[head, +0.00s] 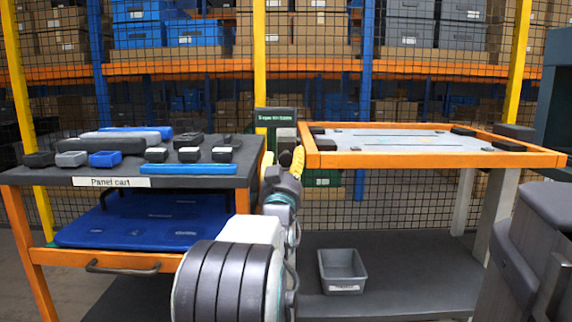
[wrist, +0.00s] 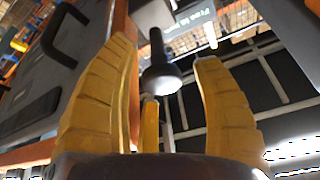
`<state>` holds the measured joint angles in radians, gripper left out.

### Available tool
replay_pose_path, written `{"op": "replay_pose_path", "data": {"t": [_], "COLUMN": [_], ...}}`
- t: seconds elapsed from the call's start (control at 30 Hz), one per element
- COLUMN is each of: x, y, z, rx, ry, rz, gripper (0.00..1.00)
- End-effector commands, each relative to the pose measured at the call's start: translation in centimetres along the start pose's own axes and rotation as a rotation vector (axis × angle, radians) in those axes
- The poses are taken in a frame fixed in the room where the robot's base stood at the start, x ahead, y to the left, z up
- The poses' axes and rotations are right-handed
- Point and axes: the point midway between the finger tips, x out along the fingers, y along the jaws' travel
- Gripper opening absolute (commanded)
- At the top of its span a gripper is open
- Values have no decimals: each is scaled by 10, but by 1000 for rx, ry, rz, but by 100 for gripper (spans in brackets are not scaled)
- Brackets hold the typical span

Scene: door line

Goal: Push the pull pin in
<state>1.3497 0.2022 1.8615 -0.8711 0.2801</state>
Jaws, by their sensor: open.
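The pull pin (wrist: 160,72) shows in the wrist view as a dark round knob on a dark stem, beyond and between my yellow fingers. My gripper (wrist: 165,55) is open, with one finger on each side of the knob. I see a gap between the knob and the right finger; whether anything touches it is unclear. In the head view my gripper (head: 284,160) is small, at the gap between the cart and the orange-framed table. My own arm hides much of that spot.
The panel cart (head: 200,180) stands left, with small black, grey and blue parts on top. The orange-framed table (head: 430,159) stands right, a grey bin (head: 343,271) on the shelf below. A dark sign (head: 278,116) stands behind my gripper. A mesh fence closes off the back.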

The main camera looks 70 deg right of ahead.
Motion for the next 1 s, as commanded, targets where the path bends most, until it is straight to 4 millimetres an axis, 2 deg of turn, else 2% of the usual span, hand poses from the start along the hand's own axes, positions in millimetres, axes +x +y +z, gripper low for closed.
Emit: {"op": "replay_pose_path", "data": {"t": [0.2,0.53,0.57,1.0], "x": [8,10,10,10], "y": [0,0,0,0], "z": [0,0,0,0], "rx": [0,0,0,0], "ry": [1,0,0,0], "rz": [0,0,0,0], "gripper": [60,60,63,23]}}
